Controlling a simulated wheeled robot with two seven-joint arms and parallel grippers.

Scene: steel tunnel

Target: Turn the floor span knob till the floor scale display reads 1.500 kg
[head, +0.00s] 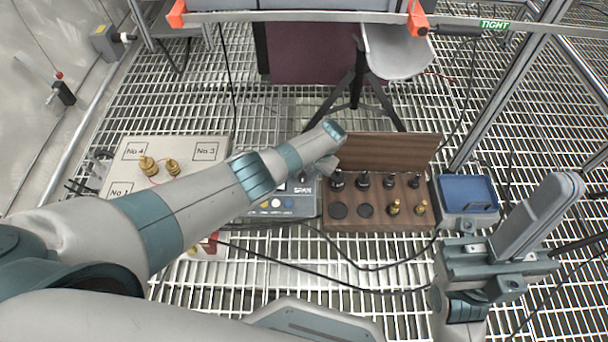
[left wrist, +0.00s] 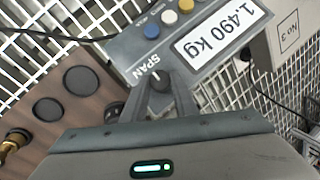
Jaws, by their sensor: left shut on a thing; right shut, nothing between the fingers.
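The floor scale (head: 262,212) is a grey-blue box on the grating, partly hidden by my left arm in the head view. In the left wrist view its display (left wrist: 222,35) reads 1.490 kg, seen at a slant. The dark span knob (left wrist: 160,80) sits beside the printed word SPAN. My left gripper (left wrist: 161,92) is shut on the knob, one finger on each side. In the head view my left gripper (head: 310,174) is at the scale's right end, and the knob is not clearly visible there. My right gripper (head: 560,190) is shut and empty at the right, away from the scale.
A wooden weight box (head: 340,222) with black and brass weights stands right of the scale, close to my left gripper. A blue case (head: 468,187) is further right. A numbered plate (head: 120,178) with brass weights lies left. Cables cross the grating in front.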

